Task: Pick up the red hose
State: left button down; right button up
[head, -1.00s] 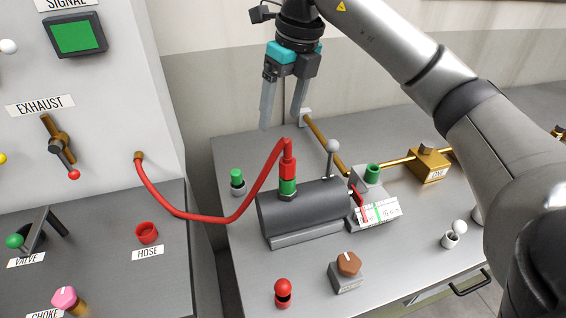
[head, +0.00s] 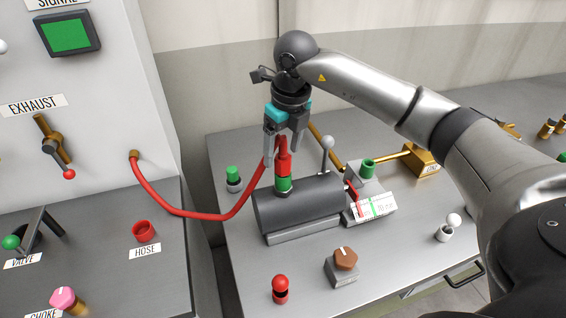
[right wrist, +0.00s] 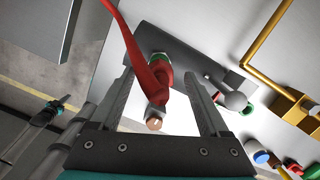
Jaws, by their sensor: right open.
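The red hose (head: 200,215) runs from a brass fitting on the grey panel, sags, and rises to a red end connector (head: 283,165). That connector sits upright on a green collar (head: 283,185) on top of the dark cylinder (head: 300,205). My right gripper (head: 283,150) points down over the hose end, its fingers on either side of the hose's top. In the right wrist view the hose (right wrist: 150,70) passes between the two open fingers (right wrist: 160,90), with a gap on both sides.
A red ring holder (head: 145,231) labelled HOSE is on the left console. A white-knobbed lever (head: 327,143) stands close right of the hose end. A green-capped post (head: 233,177) is to its left. A brown knob (head: 345,260) and a red knob (head: 280,288) are in front.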

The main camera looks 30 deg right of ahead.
jog(key=shift+w+f, duration=0.2)
jog(key=shift+f, duration=1.2)
jog(key=shift+c, duration=0.3)
grip_shut()
